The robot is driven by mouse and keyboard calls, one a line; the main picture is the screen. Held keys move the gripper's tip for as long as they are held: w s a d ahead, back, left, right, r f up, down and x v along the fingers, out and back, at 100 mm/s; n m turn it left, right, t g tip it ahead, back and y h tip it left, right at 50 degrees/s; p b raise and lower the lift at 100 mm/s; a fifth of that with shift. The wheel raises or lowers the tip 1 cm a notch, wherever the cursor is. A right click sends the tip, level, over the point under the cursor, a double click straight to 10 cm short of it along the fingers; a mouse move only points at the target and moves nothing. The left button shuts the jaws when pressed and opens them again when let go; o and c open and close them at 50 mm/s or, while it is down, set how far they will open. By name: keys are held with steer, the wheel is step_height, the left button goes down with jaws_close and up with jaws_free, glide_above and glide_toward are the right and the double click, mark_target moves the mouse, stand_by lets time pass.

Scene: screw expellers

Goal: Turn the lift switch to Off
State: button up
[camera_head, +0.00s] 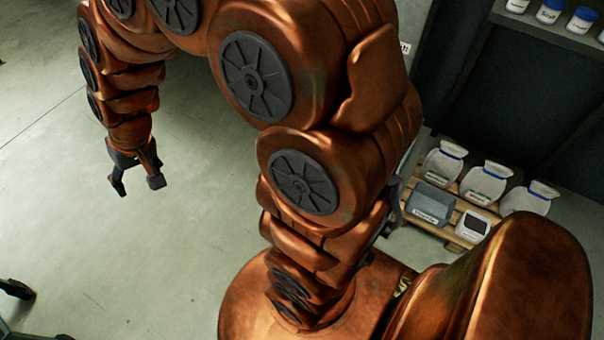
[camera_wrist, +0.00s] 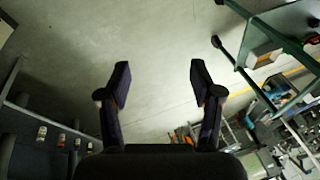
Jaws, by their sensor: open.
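My gripper (camera_head: 137,185) hangs at the end of my copper-coloured arm at the upper left in the head view, above bare floor. In the wrist view my gripper (camera_wrist: 160,85) shows two dark fingers spread well apart, with nothing between them but floor behind. It is open and empty. I cannot make out the lift switch in either view. My own arm covers the middle of the head view and hides what lies behind it.
A wooden pallet (camera_head: 408,182) at the right holds white sacks (camera_head: 486,182), a grey bin (camera_head: 431,203) and a small box (camera_head: 473,225). Shelves with lidded jars (camera_head: 549,10) stand behind. A green-edged glass table (camera_wrist: 285,35) stands at right in the wrist view. The left floor is mostly clear.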

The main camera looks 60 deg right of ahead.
steer(key=w+d+f+m+t+h+b, duration=0.1)
steer(key=w+d+f+m+t+b, duration=0.15)
steer(key=w+f+b, duration=0.45)
steer(key=w+d+f+m+t+b, duration=0.1)
steer(key=w+d+f+m+b, duration=0.15)
steer(key=w+f, duration=0.85)
steer(key=w+d+f+m+t+h+b, duration=0.15)
steer(key=w+d+f+b, duration=0.25)
steer(key=d+f, duration=0.5)
steer(key=w+d+f+m+h+b, duration=0.4)
steer(key=d+f, duration=0.3)
steer(key=f, duration=0.4)
steer(key=s+d+f+m+g+h+b, duration=0.1)
steer(key=s+d+f+h+b, duration=0.3)
steer(key=d+f, duration=0.55)
steer(key=s+d+f+m+g+h+b, duration=0.1)
steer(key=s+d+f+m+h+b, duration=0.1)
steer(key=d+f+b, duration=0.6)
steer(key=s+d+f+m+g+h+b, duration=0.15)
steer(key=s+d+f+h+b, duration=0.25)
steer(key=s+d+f, duration=0.4)
steer(key=s+d+f+g+h+b, duration=0.35)
steer(key=s+d+f, duration=0.35)
steer(key=s, duration=0.4)
steer(key=d+b, duration=0.2)
steer(key=d, duration=0.6)
steer(key=shift+w+h+b, duration=0.15)
steer(key=shift+h+b, duration=0.15)
